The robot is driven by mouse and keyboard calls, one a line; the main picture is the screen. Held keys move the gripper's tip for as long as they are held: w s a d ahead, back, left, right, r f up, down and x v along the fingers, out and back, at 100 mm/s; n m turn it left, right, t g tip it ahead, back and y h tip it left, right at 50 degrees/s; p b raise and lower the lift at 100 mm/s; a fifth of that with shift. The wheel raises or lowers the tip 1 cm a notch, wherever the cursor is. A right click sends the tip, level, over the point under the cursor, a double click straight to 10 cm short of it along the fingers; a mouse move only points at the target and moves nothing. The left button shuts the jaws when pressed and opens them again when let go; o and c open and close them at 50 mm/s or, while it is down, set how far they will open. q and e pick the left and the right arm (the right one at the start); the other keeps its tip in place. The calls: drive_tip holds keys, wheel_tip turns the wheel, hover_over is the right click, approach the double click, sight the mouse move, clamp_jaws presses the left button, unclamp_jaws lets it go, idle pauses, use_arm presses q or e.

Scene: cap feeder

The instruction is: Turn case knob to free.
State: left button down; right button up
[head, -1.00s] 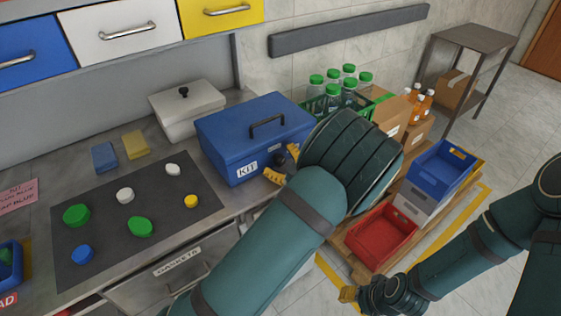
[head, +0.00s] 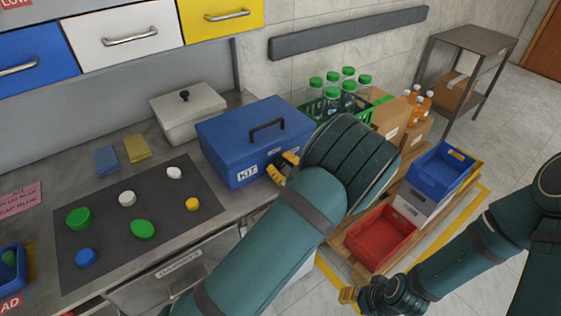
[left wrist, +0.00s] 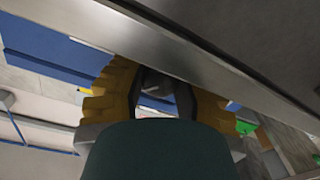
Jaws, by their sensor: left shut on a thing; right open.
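The blue case (head: 222,150) marked KIT stands shut on the steel counter, its dark handle on the lid. My left gripper (head: 279,167) is at the right part of the case's front face, its yellow fingers shut on the case knob. The fingers and arm hide the knob in the head view, so its setting cannot be read. In the left wrist view the yellow fingers of my left gripper (left wrist: 160,88) close around a dark grey piece, under a metal edge. My right gripper (head: 348,295) is open and empty, low over the floor at the bottom right.
A dark mat (head: 110,227) with several green, white, blue and yellow caps lies left of the case. A white lidded box (head: 188,112) stands behind it. A green crate (head: 318,108) of bottles, cartons and a red bin (head: 381,236) are at the right.

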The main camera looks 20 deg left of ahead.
use_arm(q)
drive_tip(key=m+p, duration=0.3)
drive_tip(key=m, duration=0.1)
drive_tip(key=shift+r, duration=0.2)
drive_tip(key=m+p, duration=0.1)
drive_tip(key=m, duration=0.3)
drive_tip(key=shift+p, duration=0.4)
drive_tip(key=shift+w+f+m+t, duration=0.1)
drive_tip(key=shift+m+t, duration=0.2)
drive_tip(key=shift+m, duration=0.3)
drive_tip(key=c, duration=0.6)
unclamp_jaws()
